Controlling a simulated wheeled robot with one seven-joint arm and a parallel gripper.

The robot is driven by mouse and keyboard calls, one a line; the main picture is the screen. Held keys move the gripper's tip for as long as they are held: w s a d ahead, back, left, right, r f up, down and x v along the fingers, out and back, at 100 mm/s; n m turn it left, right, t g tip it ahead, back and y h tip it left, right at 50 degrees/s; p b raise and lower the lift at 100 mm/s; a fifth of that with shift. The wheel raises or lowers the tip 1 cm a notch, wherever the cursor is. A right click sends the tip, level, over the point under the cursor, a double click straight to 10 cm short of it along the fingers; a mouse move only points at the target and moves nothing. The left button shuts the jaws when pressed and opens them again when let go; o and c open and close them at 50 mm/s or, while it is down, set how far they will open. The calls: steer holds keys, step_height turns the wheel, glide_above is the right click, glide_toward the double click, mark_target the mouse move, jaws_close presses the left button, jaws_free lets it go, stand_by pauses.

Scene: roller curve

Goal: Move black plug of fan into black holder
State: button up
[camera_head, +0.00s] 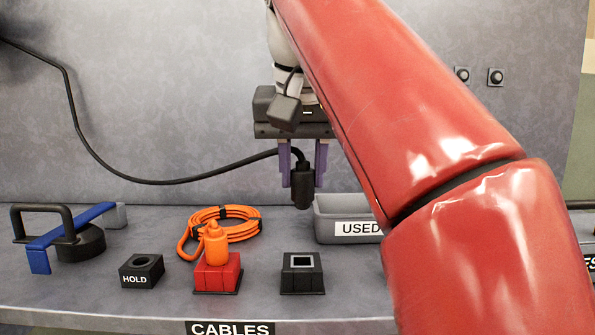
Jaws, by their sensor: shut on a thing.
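The black plug (302,188) hangs upright between the purple fingers of my gripper (303,172), which is shut on it. It is held in the air above the shelf, over and behind the black socket block with a light square opening (302,274). Its black cable (150,180) runs off to the upper left, sagging in front of the grey wall. The black holder (141,271), marked HOLD and with a round hole on top, stands on the shelf to the left, apart from the plug. Its hole looks empty.
An orange plug (215,243) sits in a red block (217,274), with a coiled orange cable (226,224) behind it. A grey bin marked USED (350,229) stands right of centre. A blue-and-black tool (66,233) lies at far left. My red arm hides the right side.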

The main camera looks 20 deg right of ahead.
steer(key=shift+f+b, duration=1)
steer(key=shift+f, duration=0.45)
steer(key=shift+s, duration=0.1)
